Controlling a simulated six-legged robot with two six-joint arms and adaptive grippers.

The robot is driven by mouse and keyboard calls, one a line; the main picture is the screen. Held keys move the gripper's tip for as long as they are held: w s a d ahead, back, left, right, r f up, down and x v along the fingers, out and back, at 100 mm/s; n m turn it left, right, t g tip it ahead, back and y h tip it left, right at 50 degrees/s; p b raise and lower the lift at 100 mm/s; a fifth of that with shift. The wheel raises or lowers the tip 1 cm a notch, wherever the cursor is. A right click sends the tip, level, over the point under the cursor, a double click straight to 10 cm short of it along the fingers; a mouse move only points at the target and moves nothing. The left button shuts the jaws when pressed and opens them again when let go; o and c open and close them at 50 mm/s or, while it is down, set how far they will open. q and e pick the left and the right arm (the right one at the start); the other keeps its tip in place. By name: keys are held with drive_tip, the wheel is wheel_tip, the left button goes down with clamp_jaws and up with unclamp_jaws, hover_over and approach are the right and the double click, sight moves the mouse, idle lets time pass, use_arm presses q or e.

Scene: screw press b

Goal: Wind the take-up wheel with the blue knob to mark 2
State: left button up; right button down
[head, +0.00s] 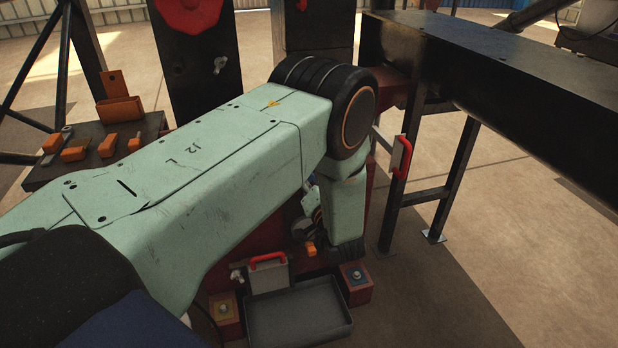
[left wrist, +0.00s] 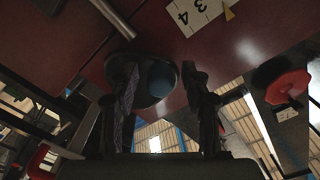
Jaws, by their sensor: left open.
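The blue knob (left wrist: 163,82) shows in the left wrist view, on the dark round take-up wheel (left wrist: 146,98) mounted on a red panel. My left gripper (left wrist: 160,70) is open. Its two dark fingers stand left and right of the knob in that picture, with gaps on both sides. I cannot tell whether the fingertips reach around it or stop short. A white scale plate (left wrist: 190,14) with 3 and 4 is at the top, with a yellow pointer (left wrist: 229,12) by it; mark 2 is not visible. In the head view my left arm hides the wheel and knob.
In the head view a dark tray (head: 300,318) lies below my arm, near a red-handled plate (head: 268,277). Another red handle (head: 403,157) is beside a long black beam (head: 490,75) at right. A dark shelf (head: 60,173) with orange blocks is at left. Open floor lies at lower right.

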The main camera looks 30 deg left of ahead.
use_arm(q)
clamp_jaws()
idle(0.3)
drive_tip(key=shift+r, duration=0.1)
drive_tip(key=m+p, duration=0.1)
drive_tip(key=r+m+p, duration=0.1)
drive_tip(key=m+p, duration=0.1)
drive_tip(key=shift+r+m, duration=0.1)
drive_tip(key=shift+m, duration=0.2)
drive_tip(key=m, duration=0.1)
drive_tip(key=r+m+p, duration=0.1)
drive_tip(key=m, duration=0.1)
drive_tip(key=m+p, duration=0.1)
drive_tip(key=shift+w+d+r+m, duration=0.15)
drive_tip(key=shift+w+d+m, duration=0.1)
drive_tip(key=shift+m, duration=0.05)
drive_tip(key=m, duration=0.2)
drive_tip(key=shift+w+d+r+m+p, duration=0.2)
drive_tip(key=shift+r+m+p, duration=0.1)
drive_tip(key=shift+m+p, duration=0.1)
drive_tip(key=shift+w+d+r+m, duration=0.15)
drive_tip(key=shift+w+d+m, duration=0.2)
drive_tip(key=shift+m, duration=1)
drive_tip(key=shift+w+d+r+m, duration=0.1)
drive_tip(key=shift+w+d+m, duration=0.15)
drive_tip(key=shift+m, duration=1.15)
drive_tip(key=shift+w+d+r+m, duration=0.15)
drive_tip(key=shift+w+d+m, duration=0.2)
drive_tip(key=shift+m, duration=1)
drive_tip(key=shift+a, duration=0.1)
